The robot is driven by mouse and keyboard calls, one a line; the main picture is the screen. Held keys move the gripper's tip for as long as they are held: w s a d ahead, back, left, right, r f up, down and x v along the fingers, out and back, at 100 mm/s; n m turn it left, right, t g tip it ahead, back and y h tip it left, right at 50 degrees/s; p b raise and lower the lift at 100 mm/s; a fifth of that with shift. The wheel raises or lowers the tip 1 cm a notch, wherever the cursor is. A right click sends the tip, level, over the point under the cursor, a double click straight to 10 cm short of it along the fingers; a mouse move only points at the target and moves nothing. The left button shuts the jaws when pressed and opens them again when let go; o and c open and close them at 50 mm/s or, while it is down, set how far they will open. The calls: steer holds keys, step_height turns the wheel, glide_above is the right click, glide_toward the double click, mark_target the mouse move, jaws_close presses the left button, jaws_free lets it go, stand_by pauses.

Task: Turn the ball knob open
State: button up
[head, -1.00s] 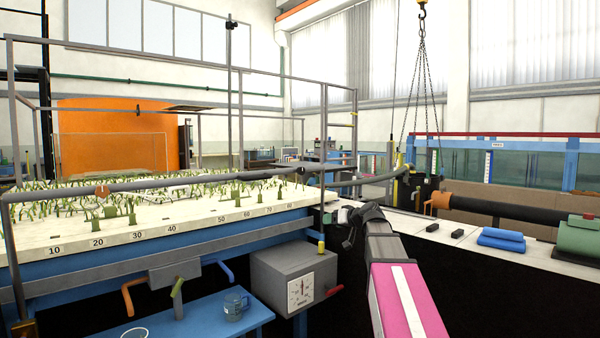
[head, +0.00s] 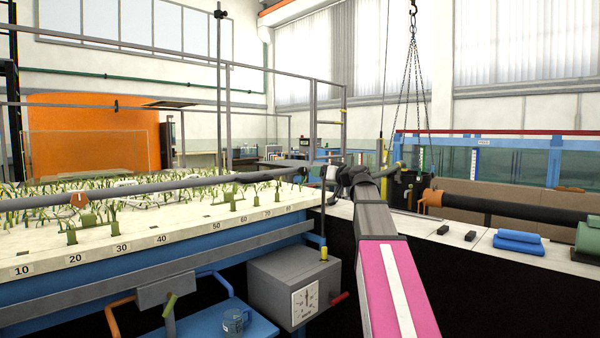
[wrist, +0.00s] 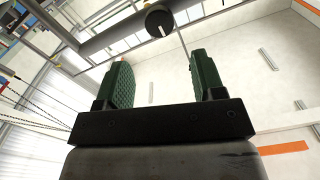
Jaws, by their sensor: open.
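A round black knob (wrist: 159,22) with a small pale mark shows at the top of the wrist view, in front of a grey pipe (wrist: 110,37). It lies beyond my fingertips, roughly in line with the gap between them, and nothing touches it. My gripper (wrist: 160,65) is open and empty, with two green ridged pads. In the head view my gripper (head: 345,178) is a dark shape at the end of my pink and grey arm, near the pipe's right end. I cannot make out the black knob there.
The pipe runs above a white planted bed (head: 140,238) with numbered marks. A grey box with a dial (head: 295,287) and red handle hangs below it. A blue shelf bears a mug (head: 235,320). Blue cloths (head: 518,240) lie on the right bench. Hoist chains hang behind.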

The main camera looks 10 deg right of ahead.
mark_target(305, 171)
steer(key=x, duration=0.9)
steer(key=shift+w+a, duration=0.2)
steer(key=shift+w, duration=0.15)
steer(key=c, duration=0.9)
